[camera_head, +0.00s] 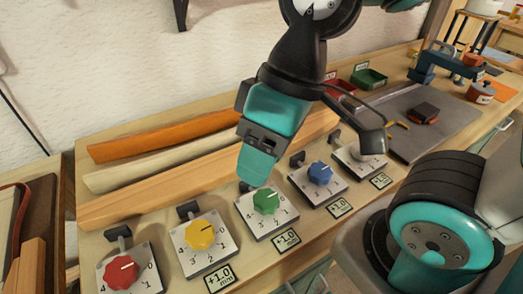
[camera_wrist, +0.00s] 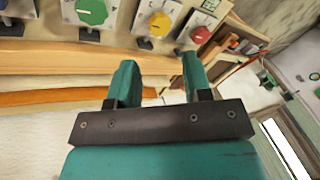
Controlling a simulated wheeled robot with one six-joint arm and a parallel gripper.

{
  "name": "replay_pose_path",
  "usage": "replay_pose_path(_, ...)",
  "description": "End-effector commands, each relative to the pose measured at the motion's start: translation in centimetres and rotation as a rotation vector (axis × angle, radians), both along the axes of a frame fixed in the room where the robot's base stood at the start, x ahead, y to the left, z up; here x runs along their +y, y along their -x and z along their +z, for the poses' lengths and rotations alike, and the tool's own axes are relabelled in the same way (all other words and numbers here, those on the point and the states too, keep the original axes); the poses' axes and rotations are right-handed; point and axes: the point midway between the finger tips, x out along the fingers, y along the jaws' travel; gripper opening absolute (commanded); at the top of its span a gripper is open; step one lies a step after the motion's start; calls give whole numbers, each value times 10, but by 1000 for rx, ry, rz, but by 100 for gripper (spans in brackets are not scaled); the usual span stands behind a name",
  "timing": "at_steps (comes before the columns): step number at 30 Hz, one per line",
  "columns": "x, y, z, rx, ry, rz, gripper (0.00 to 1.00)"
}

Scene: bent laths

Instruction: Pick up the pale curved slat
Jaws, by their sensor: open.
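The pale curved slat (camera_head: 150,168) lies lengthwise on the wooden bench in the head view, between an orange slat (camera_head: 165,136) behind it and a tan wooden slat (camera_head: 150,195) in front. Its right part passes behind my gripper (camera_head: 256,165). My gripper points down above the row of dials, near the slats' right part. In the wrist view my gripper (camera_wrist: 162,78) is open, with nothing between its two teal fingers. The orange slat (camera_wrist: 55,97) shows there to the left of the fingers.
Dials with red (camera_head: 122,272), yellow (camera_head: 201,234), green (camera_head: 266,200) and blue (camera_head: 320,173) knobs stand along the bench front. A green bin (camera_head: 369,78) and a grey mat (camera_head: 440,105) lie to the right. A white wall rises behind the bench.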

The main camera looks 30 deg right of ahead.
Motion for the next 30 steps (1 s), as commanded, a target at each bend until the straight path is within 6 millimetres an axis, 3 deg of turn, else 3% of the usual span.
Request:
replay_pose_path(8,0,-1,0,1,-1,-5,49)
replay_pose_path(11,0,-12,3,21,0,-60,49)
replay_pose_path(14,-4,-44,9,95,3,-243,49)
replay_pose_path(17,-16,-98,12,218,5,-555,49)
replay_pose_path(21,-54,-183,1,423,5,-1079,49)
replay_pose_path(24,-89,-230,-17,562,3,-1421,49)
replay_pose_path(27,-121,-264,-36,674,0,-1694,49)
replay_pose_path(30,-145,-283,-51,751,-2,-1880,49)
